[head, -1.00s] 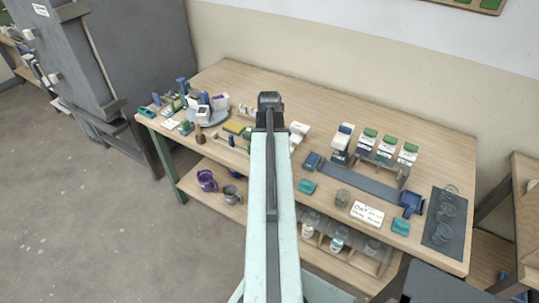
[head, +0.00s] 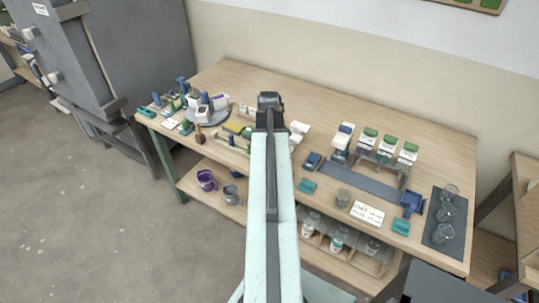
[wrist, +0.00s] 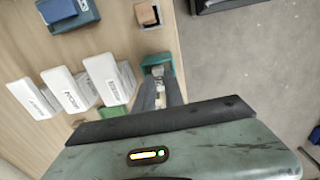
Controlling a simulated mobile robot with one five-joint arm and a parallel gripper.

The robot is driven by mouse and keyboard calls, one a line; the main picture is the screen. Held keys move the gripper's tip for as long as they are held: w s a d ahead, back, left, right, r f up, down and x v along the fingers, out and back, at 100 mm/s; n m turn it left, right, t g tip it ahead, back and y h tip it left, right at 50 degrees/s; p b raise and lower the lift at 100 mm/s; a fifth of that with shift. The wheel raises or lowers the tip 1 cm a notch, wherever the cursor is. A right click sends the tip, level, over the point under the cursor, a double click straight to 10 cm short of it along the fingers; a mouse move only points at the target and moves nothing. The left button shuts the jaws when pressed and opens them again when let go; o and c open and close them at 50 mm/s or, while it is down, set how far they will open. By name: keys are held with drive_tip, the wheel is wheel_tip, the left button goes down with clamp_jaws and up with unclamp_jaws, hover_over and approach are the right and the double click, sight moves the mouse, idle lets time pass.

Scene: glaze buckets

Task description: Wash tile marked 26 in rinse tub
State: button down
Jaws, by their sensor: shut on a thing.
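My gripper (head: 270,100) is raised over the workbench (head: 330,90) at the end of my outstretched arm. In the wrist view its dark fingers (wrist: 160,88) are shut on a small pale thing, mostly hidden between them. I cannot read a mark on it. A teal open container (wrist: 147,62) shows just beyond the fingertips; I cannot tell its distance from them. No tile with a legible 26 shows, and I cannot tell which vessel is the rinse tub. A purple bucket (head: 207,180) and a grey bucket (head: 231,194) stand on the lower shelf.
White labelled boxes (wrist: 73,92) stand beside the fingers. Clustered items crowd the bench's left end. A blue scoop (head: 411,203), a written card (head: 367,213) and glass jars (head: 443,213) on a dark mat are at the right. The bench's back strip is clear.

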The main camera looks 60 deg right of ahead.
drive_tip(key=shift+f, duration=0.1)
idle(1.4)
wheel_tip(320, 180, up, 6)
drive_tip(key=p, duration=0.6)
idle(0.9)
wheel_tip(320, 180, up, 3)
drive_tip(key=p, duration=0.3)
